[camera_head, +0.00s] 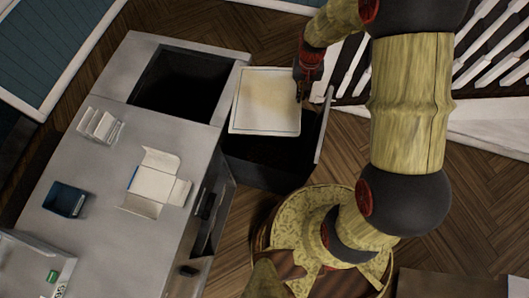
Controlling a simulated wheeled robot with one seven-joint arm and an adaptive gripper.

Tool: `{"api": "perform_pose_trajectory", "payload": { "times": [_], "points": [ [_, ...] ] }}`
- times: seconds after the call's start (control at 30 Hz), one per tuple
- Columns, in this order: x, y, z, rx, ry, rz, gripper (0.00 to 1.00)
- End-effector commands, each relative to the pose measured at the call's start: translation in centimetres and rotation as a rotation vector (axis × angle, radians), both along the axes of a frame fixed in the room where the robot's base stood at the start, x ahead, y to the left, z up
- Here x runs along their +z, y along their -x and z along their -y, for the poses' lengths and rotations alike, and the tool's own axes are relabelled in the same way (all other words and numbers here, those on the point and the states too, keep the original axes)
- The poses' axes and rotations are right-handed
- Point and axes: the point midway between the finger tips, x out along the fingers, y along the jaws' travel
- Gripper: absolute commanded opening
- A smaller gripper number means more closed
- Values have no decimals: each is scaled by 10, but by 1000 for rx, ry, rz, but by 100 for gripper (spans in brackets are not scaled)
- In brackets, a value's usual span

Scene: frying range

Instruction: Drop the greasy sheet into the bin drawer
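The greasy sheet (265,101) is a pale, square sheet with a yellowish stain in its middle. It shows above the back part of the open bin drawer (270,165), whose dark inside is visible below the sheet's near edge. My gripper (301,92) is at the sheet's right edge, pointing down. Its fingers are small and dark here, and I cannot tell whether they are closed on the sheet. The sheet covers much of the drawer's opening.
The grey counter (100,195) stands left of the drawer, with a dark rectangular opening (182,84) at its back. On it are an open white box (156,183), a dark blue container (65,200) and a white rack (100,125). A white railing (480,60) stands at the right.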

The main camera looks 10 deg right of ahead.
Motion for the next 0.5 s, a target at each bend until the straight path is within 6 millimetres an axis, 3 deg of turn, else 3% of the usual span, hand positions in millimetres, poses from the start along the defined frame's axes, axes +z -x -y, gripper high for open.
{"api": "perform_pose_trajectory", "payload": {
  "times": [0.07, 0.5],
  "points": [
    [1, 0, 0, 0, 0, 0, 0],
    [1, 0, 0, 0, 0, 0, 25]
  ]
}}
